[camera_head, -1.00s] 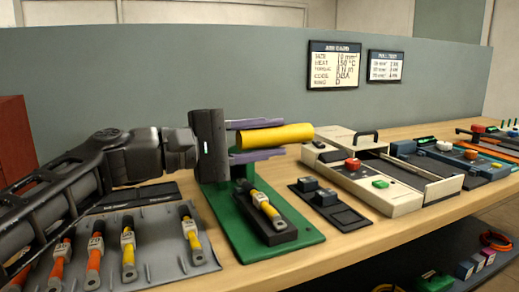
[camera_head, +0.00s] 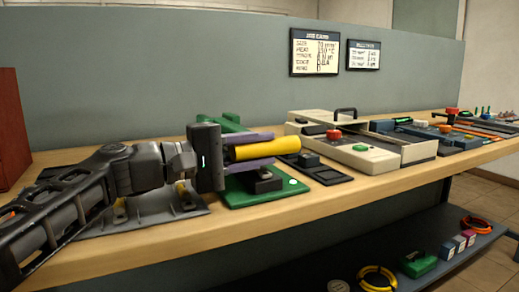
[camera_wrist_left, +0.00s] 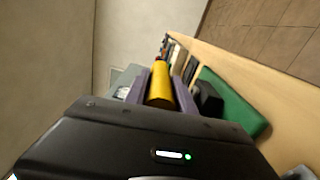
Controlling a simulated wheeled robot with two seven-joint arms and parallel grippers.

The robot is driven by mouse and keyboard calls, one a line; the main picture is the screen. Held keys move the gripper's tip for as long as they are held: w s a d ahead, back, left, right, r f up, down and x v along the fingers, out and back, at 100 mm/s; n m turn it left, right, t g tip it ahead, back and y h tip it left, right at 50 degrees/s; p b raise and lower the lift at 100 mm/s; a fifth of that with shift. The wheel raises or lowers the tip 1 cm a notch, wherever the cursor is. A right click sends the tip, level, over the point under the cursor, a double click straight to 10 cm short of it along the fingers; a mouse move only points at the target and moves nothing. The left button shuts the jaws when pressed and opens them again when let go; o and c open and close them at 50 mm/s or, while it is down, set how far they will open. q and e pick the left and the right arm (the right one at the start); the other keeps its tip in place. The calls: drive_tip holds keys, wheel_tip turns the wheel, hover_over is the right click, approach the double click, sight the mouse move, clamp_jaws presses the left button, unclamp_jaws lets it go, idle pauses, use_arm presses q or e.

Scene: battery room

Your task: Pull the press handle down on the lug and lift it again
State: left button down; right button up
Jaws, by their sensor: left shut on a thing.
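My left gripper (camera_head: 250,152) is shut on the yellow press handle (camera_head: 270,148), with one purple finger above it and one below. The handle lies level, low over the green press base (camera_head: 290,192). A black block (camera_head: 268,184) on the base shows just below the lower finger. The lug on it is hidden behind my gripper and the handle. In the left wrist view the handle (camera_wrist_left: 160,88) sits between the two purple fingers, with the green base (camera_wrist_left: 228,105) to the right. My right gripper is not in view.
A black tray (camera_head: 325,175) and a cream machine (camera_head: 375,160) with red and green buttons stand right of the press. A grey mat (camera_head: 150,215) with yellow-ended cables lies under my left arm. Two cards hang on the grey partition (camera_head: 180,75). A lower shelf holds coils and boxes.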

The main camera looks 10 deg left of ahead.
use_arm(q)
drive_tip(key=shift+w+a+f, duration=0.1)
drive_tip(key=shift+w+f, duration=0.05)
drive_tip(key=shift+f, duration=0.25)
drive_tip(key=c, duration=1.3)
unclamp_jaws()
drive_tip(key=shift+o, duration=1.2)
drive_tip(key=shift+r, duration=0.1)
drive_tip(key=p+v, duration=0.1)
drive_tip(key=v, duration=0.6)
drive_tip(key=shift+a, duration=0.2)
drive_tip(key=shift+s+a, duration=0.2)
drive_tip(key=shift+s, duration=0.1)
